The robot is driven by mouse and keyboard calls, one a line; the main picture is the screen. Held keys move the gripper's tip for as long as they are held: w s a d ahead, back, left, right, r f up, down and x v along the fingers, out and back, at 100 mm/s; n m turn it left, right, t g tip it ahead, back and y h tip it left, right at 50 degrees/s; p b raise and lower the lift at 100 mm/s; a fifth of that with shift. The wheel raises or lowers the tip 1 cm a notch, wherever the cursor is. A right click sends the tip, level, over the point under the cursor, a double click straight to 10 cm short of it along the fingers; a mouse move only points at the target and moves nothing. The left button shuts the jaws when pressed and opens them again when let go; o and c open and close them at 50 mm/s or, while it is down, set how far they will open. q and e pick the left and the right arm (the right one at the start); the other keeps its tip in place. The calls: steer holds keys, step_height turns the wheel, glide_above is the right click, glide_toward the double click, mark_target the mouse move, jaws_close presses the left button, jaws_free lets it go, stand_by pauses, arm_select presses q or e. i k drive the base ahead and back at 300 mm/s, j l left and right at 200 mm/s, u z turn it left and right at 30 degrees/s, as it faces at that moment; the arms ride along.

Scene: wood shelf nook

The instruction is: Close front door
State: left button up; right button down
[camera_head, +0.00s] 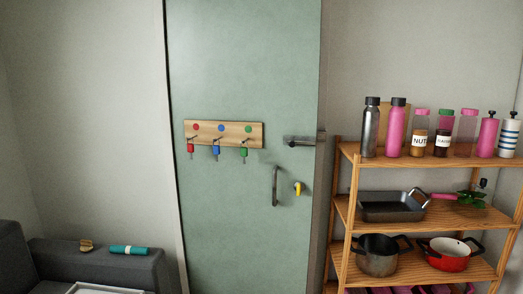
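The front door (225,80) is a pale green panel standing in the middle of the head view. The bottom of the door is cut off. Neither of my grippers is in view.
A wooden hook rack (250,131) with small coloured keys hangs on the door. A wooden shelf (400,161) with bottles and pans stands close on the right. A dark grey sofa (60,262) is at lower left, with a white-edged surface (92,289) before it.

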mark_target(239, 71)
steer(key=i+j+u, duration=0.15)
steer(key=i+j, duration=0.15)
steer(key=i, duration=0.2)
steer(key=i+j+u, duration=0.1)
steer(key=i+j, duration=0.2)
steer(key=i, duration=0.25)
